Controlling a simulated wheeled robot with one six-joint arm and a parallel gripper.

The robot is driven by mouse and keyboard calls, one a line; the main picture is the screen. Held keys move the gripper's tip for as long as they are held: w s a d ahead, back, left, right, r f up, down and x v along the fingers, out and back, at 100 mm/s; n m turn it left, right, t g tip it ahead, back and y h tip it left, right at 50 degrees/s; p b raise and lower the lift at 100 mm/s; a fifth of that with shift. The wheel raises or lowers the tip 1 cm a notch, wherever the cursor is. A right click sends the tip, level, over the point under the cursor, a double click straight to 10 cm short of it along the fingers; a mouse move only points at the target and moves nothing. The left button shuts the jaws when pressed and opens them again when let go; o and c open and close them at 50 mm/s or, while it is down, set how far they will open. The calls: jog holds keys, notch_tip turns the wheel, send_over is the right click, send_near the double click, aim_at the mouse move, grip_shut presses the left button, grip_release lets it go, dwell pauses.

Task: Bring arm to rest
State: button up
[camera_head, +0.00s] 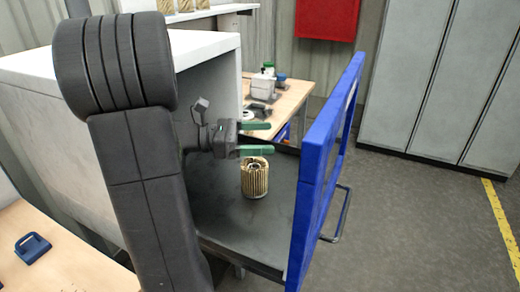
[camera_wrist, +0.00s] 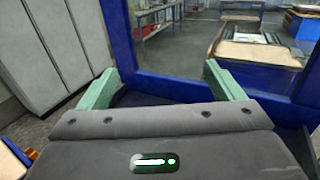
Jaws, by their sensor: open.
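My gripper (camera_head: 256,139) shows in the head view with its two green fingers spread apart and nothing between them. It is over the grey inside of an open drawer (camera_head: 225,215). A pleated tan filter cartridge (camera_head: 255,178) stands upright in the drawer, just below and in front of the fingers, apart from them as far as I can tell. In the wrist view the green fingers of my gripper (camera_wrist: 158,88) are wide apart, facing the blue frame of the drawer front (camera_wrist: 170,86). The cartridge does not show in the wrist view.
The blue drawer front (camera_head: 318,165) stands upright right of my gripper, with a handle (camera_head: 338,215) outside. The white cabinet (camera_head: 60,110) is close on the left. A bench with small containers (camera_head: 275,100) stands behind. Grey lockers (camera_head: 440,80) are at the right; the floor before them is clear.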

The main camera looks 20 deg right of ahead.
aim_at(260, 167)
jog(key=shift+r, duration=0.25)
notch_tip(260, 167, down, 10)
jog(key=shift+f+b, duration=0.1)
jog(key=shift+b, duration=0.65)
jog(key=shift+r, duration=0.4)
jog(key=shift+r, duration=0.1)
